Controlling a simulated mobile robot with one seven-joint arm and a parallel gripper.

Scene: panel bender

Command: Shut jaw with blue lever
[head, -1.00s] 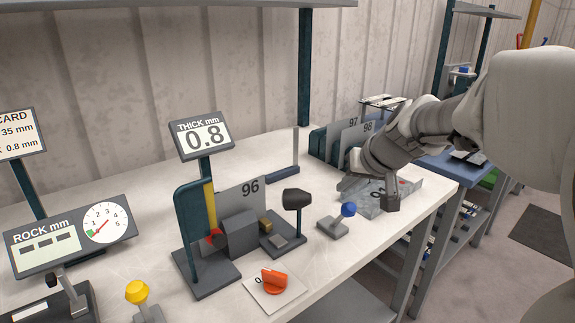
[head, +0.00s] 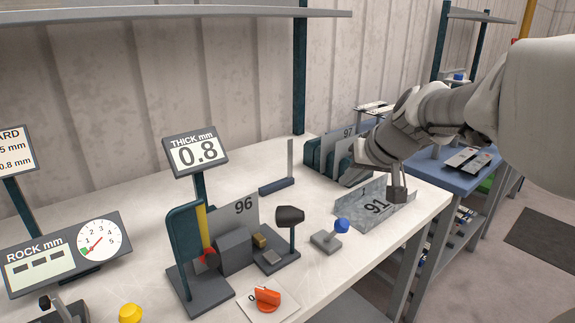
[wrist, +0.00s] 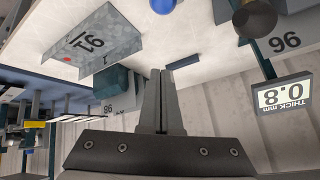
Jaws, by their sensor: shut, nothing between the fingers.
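The blue lever (head: 342,226) is a round blue knob on a short stalk over a small grey base, right of the bending machine on the white bench. The knob shows at the top of the wrist view (wrist: 162,6). The machine (head: 235,252) has grey blocks, a teal frame and a yellow strip, with a plate marked 96 (head: 240,212) standing in it. I cannot tell the jaw's gap. My gripper (head: 397,196) is shut and empty, right of the lever and apart from it, over the right end of the bent plate marked 91 (head: 350,217). Its closed fingers show in the wrist view (wrist: 158,75).
A black knob (head: 290,214) on a post stands between the machine and lever. An orange dial (head: 267,298) is in front. The thickness display (head: 195,150) stands behind the machine. Plates marked 97 (head: 346,136) stand in a rack behind my gripper.

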